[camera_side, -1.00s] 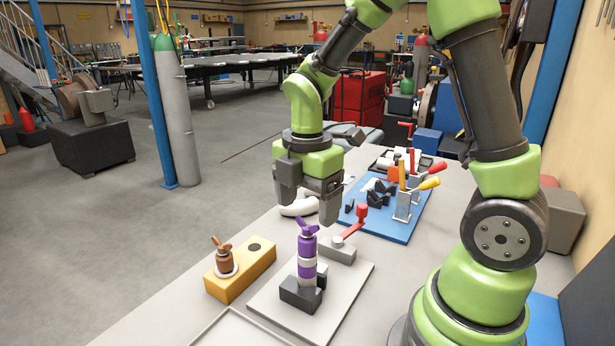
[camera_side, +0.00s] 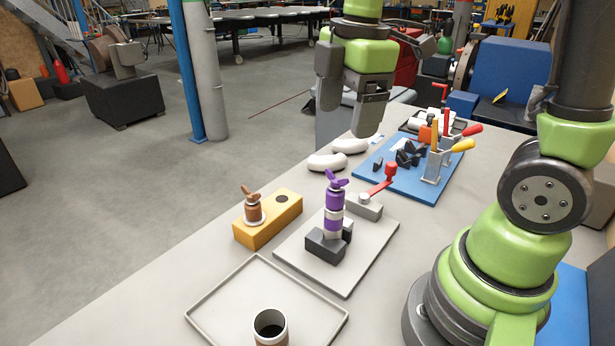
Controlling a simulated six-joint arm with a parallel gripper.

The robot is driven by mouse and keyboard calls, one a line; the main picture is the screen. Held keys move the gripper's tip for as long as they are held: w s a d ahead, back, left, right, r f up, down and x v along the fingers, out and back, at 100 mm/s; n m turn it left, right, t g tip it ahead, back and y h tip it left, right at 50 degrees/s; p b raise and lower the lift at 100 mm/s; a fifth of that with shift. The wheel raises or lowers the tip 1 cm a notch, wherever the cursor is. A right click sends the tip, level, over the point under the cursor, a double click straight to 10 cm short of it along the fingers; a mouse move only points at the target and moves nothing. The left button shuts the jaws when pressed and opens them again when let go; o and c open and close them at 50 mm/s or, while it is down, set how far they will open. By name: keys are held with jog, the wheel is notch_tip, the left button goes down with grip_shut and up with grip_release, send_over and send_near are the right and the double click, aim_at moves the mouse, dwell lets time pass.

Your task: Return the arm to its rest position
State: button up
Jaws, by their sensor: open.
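My gripper (camera_side: 347,106) hangs in the air near the top middle of the side view, above the far part of the bench. Its two dark fingers are apart with nothing between them. Below and nearer stands a purple coil piece with a white band (camera_side: 333,210), upright in a dark block (camera_side: 326,246) on a light grey plate (camera_side: 364,256). A red-handled clamp (camera_side: 380,184) sits beside it on the same plate. My gripper touches none of these.
A yellow block (camera_side: 268,227) holds a brown winged piece (camera_side: 253,207). A shallow tray (camera_side: 225,292) with a cup (camera_side: 270,328) lies in front. A blue mat (camera_side: 393,184) bears tools and dark pieces. White curved pieces (camera_side: 327,162) lie left of it.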

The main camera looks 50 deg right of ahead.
jog(key=s+a+r+m+t+y, duration=0.1)
jog(key=s+a+r+m+t, duration=0.1)
jog(key=m, duration=0.6)
jog(key=s+a+r+m+t, duration=0.2)
jog(key=s+m+t, duration=0.2)
jog(key=s+m, duration=0.3)
jog(key=shift+s+a+r+m+y, duration=0.15)
jog(key=shift+r+m+y, duration=0.25)
jog(key=shift+m, duration=0.7)
